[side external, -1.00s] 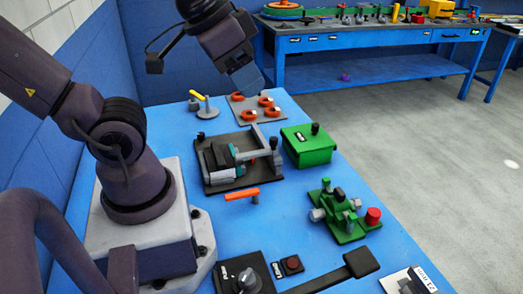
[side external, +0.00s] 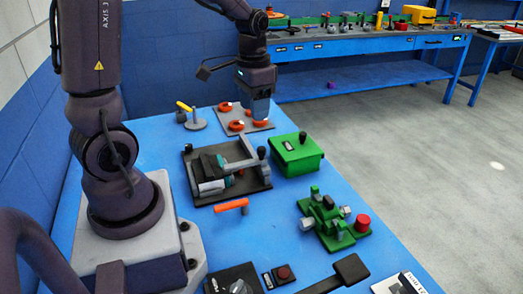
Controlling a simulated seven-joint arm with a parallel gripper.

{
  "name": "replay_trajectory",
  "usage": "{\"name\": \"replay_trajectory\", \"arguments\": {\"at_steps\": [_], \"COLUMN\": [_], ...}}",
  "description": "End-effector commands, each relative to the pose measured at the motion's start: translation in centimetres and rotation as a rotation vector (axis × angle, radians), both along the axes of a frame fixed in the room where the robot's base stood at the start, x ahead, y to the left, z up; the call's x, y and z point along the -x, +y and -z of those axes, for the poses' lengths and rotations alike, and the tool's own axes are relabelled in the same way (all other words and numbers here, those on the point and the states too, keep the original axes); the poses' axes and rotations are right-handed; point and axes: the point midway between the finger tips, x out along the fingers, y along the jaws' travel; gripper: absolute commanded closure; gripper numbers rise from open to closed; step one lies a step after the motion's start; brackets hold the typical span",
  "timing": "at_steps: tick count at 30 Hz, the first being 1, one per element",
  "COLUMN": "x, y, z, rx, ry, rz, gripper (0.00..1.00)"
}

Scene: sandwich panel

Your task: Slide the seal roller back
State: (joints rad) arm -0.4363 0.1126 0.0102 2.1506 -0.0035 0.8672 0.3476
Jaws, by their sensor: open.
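A black-based device (side external: 203,203) stands on the blue table, with a dark block, a teal part (side external: 236,166) and a grey frame ending in a black-knobbed post (side external: 262,155). It appears to hold the seal roller, but I cannot tell which part is the roller. My gripper (side external: 262,118) is open, pointing down beyond this device, at the grey plate with orange rings. It is apart from the device. Its fingers are small and partly merge in view, and I cannot tell whether they touch a ring.
The grey plate (side external: 247,129) carries several orange rings. A yellow-handled lever (side external: 185,107) stands left of it. A green box (side external: 297,155), an orange handle (side external: 231,206) and a green clamp fixture (side external: 331,218) with a red button (side external: 363,223) stand nearer. Bare table lies between them.

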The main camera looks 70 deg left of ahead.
Motion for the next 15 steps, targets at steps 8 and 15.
{"name": "replay_trajectory", "arguments": {"at_steps": [8, 15], "x": [-3.3, -3.5], "y": [4.6, 4.6], "z": [3.2, 3.8], "rx": [0.008, 0.003], "ry": [0.019, 0.013], "rz": [0.265, 0.367], "gripper": [0.50, 0.50]}}
